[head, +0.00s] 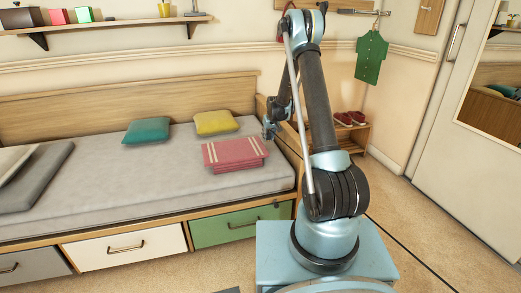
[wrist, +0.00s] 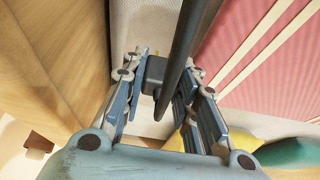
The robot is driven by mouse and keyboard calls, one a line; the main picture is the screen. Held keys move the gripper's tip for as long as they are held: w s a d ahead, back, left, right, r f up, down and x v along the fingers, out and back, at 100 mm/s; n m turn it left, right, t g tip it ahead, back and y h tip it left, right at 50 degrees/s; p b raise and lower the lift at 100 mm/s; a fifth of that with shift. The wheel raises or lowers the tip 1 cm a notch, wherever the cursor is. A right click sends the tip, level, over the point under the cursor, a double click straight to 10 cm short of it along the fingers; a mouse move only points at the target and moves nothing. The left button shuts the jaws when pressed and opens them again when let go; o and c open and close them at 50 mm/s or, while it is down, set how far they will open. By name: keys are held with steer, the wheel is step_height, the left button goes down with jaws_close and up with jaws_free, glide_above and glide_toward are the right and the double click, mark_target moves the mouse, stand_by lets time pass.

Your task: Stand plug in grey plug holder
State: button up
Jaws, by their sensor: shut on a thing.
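In the wrist view my gripper (wrist: 160,76) is shut on a dark plug (wrist: 155,69), which sits between the two fingertips. Small brass-coloured parts show just beyond the plug. A thick dark cable (wrist: 185,40) crosses in front of it and hides part of it. In the head view my gripper (head: 269,129) is above the right end of the bed, beside the folded pink blanket; the plug is too small to make out there. I cannot pick out the grey plug holder in either view.
A pink striped blanket (head: 235,152) lies on the grey mattress (head: 120,190), with teal (head: 147,130) and yellow (head: 215,122) cushions behind it. The bed's wooden end board (wrist: 50,60) is close on the left in the wrist view. A shoe rack (head: 352,135) stands beyond the bed.

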steer(key=shift+w+d+f, duration=0.1)
steer(key=shift+d+f, duration=0.1)
steer(key=shift+f, duration=0.45)
steer(key=shift+d+f, duration=0.2)
steer(key=shift+f, duration=0.4)
steer(key=shift+d+f, duration=0.1)
steer(key=shift+f, duration=1.75)
steer(key=o, duration=0.8)
steer(key=shift+o, duration=0.2)
